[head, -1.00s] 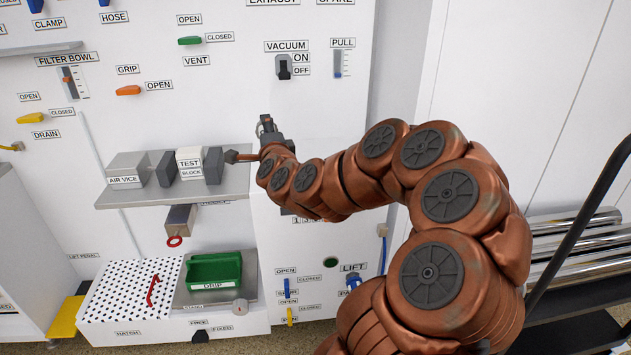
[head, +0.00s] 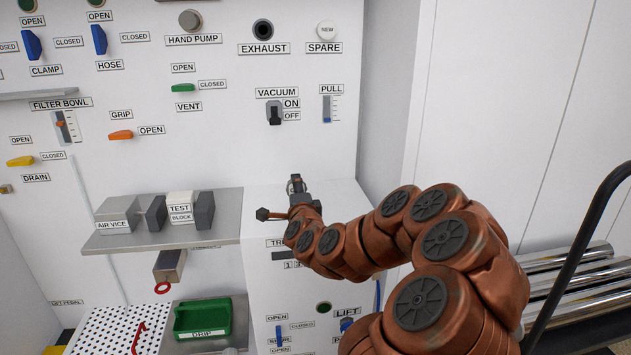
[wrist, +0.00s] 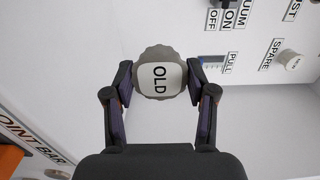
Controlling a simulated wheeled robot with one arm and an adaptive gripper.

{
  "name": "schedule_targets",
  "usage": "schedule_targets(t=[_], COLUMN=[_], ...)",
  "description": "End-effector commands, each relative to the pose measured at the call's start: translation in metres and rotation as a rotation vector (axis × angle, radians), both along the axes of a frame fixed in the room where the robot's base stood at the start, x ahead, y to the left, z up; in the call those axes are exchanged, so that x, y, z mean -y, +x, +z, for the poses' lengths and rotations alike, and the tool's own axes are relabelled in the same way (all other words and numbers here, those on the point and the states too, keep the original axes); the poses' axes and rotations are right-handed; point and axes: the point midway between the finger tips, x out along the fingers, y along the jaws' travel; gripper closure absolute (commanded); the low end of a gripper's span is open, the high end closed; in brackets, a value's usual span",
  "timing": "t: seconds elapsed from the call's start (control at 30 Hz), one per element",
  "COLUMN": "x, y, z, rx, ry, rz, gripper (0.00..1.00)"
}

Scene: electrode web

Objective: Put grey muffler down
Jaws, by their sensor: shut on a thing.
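The grey muffler (wrist: 159,75) shows in the wrist view as a rounded grey piece with a white face marked OLD. My gripper (wrist: 160,85) is shut on it, with one finger at each side. In the head view my gripper (head: 296,185) is in front of the white panel, over or near the top of a white cabinet (head: 345,196). The muffler cannot be made out clearly there. I cannot tell whether it touches any surface.
A grey shelf (head: 160,240) with the air vice (head: 117,215) and test block (head: 180,205) is left of my gripper. The exhaust port (head: 263,29) looks dark and open. A part marked NEW (head: 327,30) sits at SPARE. Metal tubes (head: 570,270) lie at right.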

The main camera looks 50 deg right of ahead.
Motion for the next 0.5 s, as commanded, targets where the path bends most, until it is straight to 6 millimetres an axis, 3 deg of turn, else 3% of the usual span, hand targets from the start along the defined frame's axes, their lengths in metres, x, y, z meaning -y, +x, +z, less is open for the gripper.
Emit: schedule_targets(t=[0.5], x=[0.073], y=[0.024], z=[-0.01], rx=[-0.001], ry=[-0.001], rz=[-0.002], gripper=[0.89])
